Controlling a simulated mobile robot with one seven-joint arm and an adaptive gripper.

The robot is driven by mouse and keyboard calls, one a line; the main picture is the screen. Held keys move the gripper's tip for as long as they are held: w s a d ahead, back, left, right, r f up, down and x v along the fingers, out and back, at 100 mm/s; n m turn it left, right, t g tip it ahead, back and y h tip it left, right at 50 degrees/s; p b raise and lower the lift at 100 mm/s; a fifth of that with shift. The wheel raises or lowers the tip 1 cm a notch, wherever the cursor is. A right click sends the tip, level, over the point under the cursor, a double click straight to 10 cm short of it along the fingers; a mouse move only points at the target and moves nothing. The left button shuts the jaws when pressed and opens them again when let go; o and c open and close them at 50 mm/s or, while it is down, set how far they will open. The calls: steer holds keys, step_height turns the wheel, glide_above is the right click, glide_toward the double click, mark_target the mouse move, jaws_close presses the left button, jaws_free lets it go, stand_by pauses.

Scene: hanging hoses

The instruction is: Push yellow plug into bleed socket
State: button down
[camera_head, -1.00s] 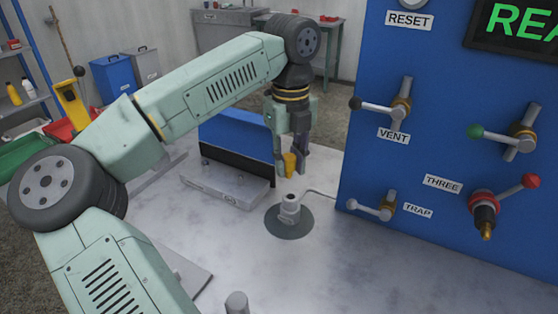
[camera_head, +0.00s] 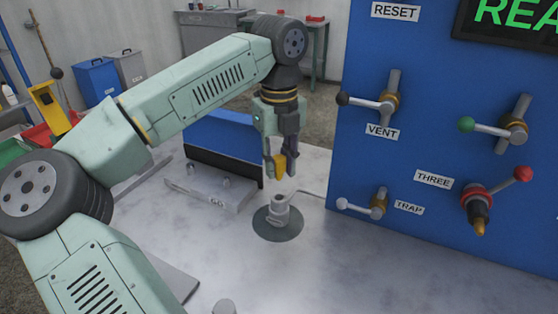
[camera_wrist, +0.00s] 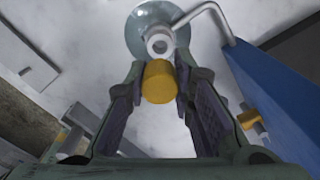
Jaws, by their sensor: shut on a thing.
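The yellow plug (camera_head: 280,166) is held between the fingertips of my gripper (camera_head: 279,170), which points down. It also shows in the wrist view (camera_wrist: 158,82), with a finger on each side. The socket (camera_head: 279,205) is a short grey upright fitting on a round dark base (camera_head: 278,226) on the table. A thin bent pipe runs from it toward the blue panel. The plug is above the socket, with a gap between them in the head view. In the wrist view the socket's round opening (camera_wrist: 159,44) shows just beyond the plug.
The blue panel (camera_head: 360,150) stands to the right, with several lever valves, including the VENT valve (camera_head: 385,103) and TRAP valve (camera_head: 378,205). A grey plate with pegs (camera_head: 210,192) and a blue upright board (camera_head: 228,140) are left of the socket.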

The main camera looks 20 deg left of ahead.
mark_target(279, 179)
steer(key=shift+f+b, duration=1.25)
steer(key=shift+f, duration=0.7)
steer(key=shift+f+b, duration=1.4)
steer(key=shift+b, duration=0.05)
stand_by(0.4)
steer(key=c, duration=1.3)
jaws_free()
steer(key=shift+r, duration=0.1)
step_height(279, 179, up, 12)
steer(key=shift+f, duration=0.1)
